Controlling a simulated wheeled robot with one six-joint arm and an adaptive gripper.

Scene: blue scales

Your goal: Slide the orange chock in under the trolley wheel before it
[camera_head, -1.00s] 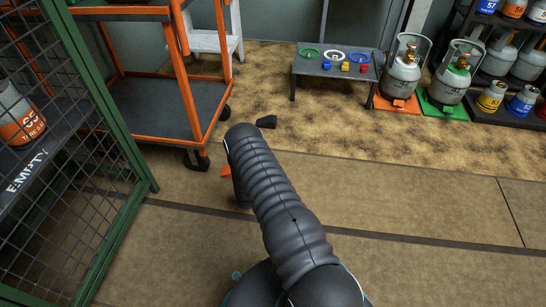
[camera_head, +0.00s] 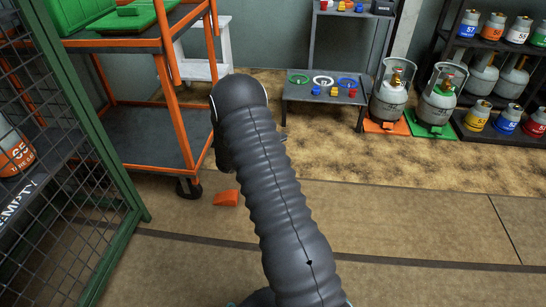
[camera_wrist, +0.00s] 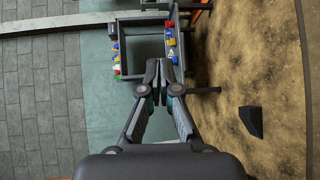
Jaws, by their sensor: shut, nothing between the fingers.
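The orange chock (camera_head: 227,198) lies on the floor in the head view, just left of my arm. The trolley wheel (camera_head: 189,187), dark, is at the near right corner of the orange-framed trolley (camera_head: 150,140), a little left of and beyond the chock, with a floor gap between them. My gripper (camera_wrist: 158,75) shows in the wrist view with its fingers together and nothing between them. It is raised clear of the floor. In the head view my arm hides it. The orange chock is not seen in the wrist view.
A dark wedge (camera_wrist: 250,121) lies on the tan floor in the wrist view. A low grey table (camera_head: 325,93) with coloured rings and small blocks stands behind. Gas cylinders (camera_head: 390,95) stand at right, a green mesh cage (camera_head: 65,160) at left. The front floor is open.

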